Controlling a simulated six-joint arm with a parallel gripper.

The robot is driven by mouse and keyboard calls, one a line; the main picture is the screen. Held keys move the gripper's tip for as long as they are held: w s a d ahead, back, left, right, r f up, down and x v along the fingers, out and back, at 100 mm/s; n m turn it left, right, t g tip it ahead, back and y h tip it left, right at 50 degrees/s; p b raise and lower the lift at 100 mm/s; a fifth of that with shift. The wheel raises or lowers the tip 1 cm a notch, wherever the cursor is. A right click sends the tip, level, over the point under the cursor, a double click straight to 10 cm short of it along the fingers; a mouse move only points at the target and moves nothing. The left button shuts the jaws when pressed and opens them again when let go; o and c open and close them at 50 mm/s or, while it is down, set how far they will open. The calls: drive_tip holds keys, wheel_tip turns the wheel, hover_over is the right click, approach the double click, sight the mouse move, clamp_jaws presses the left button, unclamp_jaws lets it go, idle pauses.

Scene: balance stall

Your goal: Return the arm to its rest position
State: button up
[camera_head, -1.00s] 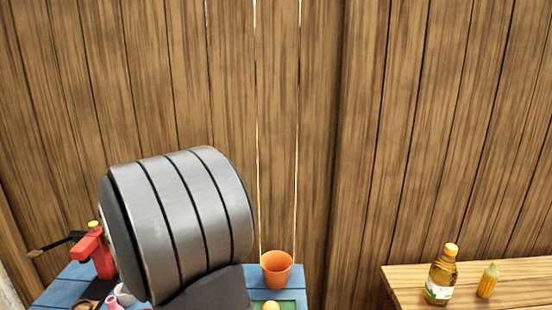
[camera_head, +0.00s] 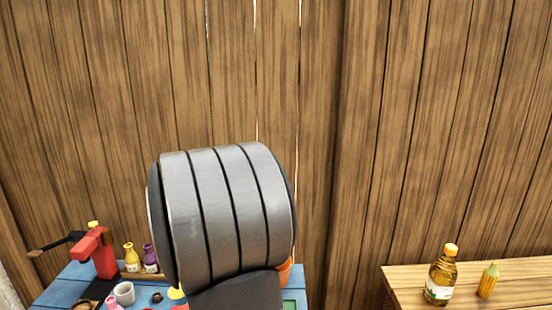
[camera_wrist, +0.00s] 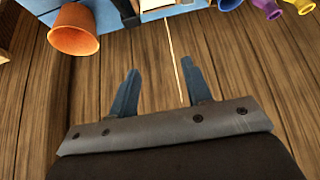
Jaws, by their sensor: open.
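My gripper (camera_wrist: 160,82) shows in the wrist view with its two blue-grey fingers apart and nothing between them. In the head view a large grey link of my arm stands over the blue table (camera_head: 50,296). It hides the middle of the table, and the gripper itself does not show there.
An orange cup (camera_wrist: 75,32) is near the left finger side; in the head view my arm mostly covers it. A red device (camera_head: 100,255), yellow and purple bottles (camera_head: 131,258) and a white mug (camera_head: 124,293) stand at left. A wooden table (camera_head: 500,280) at right holds an oil bottle (camera_head: 441,275).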

drive_tip(key=w+d+m+h, duration=0.1)
drive_tip(key=d+m, duration=0.1)
drive_tip(key=d, duration=0.6)
drive_tip(key=w+d+m+h, duration=0.1)
drive_tip(key=w+d, duration=0.1)
drive_tip(key=d, duration=0.6)
drive_tip(key=shift+w+m, duration=0.25)
drive_tip(key=shift+m, duration=0.15)
drive_tip(key=shift+d, duration=0.1)
